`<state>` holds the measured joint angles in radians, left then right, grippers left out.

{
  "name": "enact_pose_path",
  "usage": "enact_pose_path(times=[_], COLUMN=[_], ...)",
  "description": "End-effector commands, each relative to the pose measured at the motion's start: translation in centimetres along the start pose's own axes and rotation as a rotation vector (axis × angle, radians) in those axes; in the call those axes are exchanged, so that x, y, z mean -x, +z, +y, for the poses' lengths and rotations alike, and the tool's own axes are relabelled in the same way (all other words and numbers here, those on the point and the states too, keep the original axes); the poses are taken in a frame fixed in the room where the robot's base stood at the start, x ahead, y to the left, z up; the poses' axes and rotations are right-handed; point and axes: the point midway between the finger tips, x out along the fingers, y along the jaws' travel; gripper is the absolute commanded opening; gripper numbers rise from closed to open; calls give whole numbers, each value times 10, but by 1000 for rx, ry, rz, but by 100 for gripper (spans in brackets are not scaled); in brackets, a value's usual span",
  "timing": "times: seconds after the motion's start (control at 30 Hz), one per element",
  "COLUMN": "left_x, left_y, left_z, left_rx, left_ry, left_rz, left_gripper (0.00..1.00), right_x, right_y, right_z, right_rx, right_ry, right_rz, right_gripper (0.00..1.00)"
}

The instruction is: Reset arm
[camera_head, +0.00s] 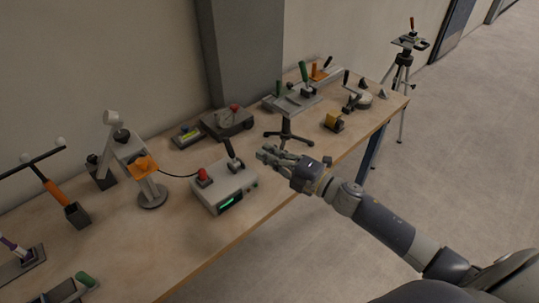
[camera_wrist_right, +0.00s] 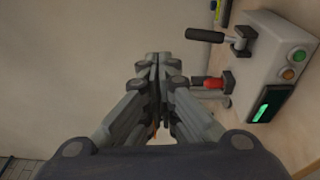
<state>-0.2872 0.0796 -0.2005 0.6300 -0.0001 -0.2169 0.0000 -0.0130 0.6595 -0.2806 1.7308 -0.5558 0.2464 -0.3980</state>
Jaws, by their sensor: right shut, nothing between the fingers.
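My right arm comes in from the lower right of the head view. Its gripper (camera_head: 268,155) is over the table's front part, just right of the grey control box (camera_head: 226,187). The gripper is shut and empty. In the right wrist view the closed fingers (camera_wrist_right: 158,62) meet in the middle. There the control box (camera_wrist_right: 275,75) is at the upper right, with a black-handled lever (camera_wrist_right: 206,35) and a red-tipped lever (camera_wrist_right: 212,83) beside the fingers. My left gripper is not in view.
The wooden table (camera_head: 195,255) holds several devices: a lamp-like stand (camera_head: 150,190) with an orange part, a dark box with a red knob (camera_head: 228,120), a black-legged stand (camera_head: 288,132) and a yellow block (camera_head: 333,121). A tripod (camera_head: 403,75) stands beyond. The floor at right is clear.

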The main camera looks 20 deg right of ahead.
Motion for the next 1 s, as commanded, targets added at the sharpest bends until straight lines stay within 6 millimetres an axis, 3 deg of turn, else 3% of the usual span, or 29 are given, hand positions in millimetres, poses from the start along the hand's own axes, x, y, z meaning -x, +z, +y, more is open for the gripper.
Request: enact_pose_path(times=[0.23, 0.67, 0.87, 1.0], left_x=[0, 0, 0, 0], left_y=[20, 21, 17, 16], left_z=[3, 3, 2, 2], left_rx=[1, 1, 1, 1], left_ry=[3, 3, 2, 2], left_rz=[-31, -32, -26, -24], left_gripper=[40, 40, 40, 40], right_x=[2, 3, 16, 44], right_y=[0, -1, 1, -1], right_z=[2, 0, -15, -41], right_rx=[0, -32, -289, -555], right_ry=[0, -1, -38, -107], right_rz=[0, -28, -253, -475], right_gripper=[0, 0, 0, 0])
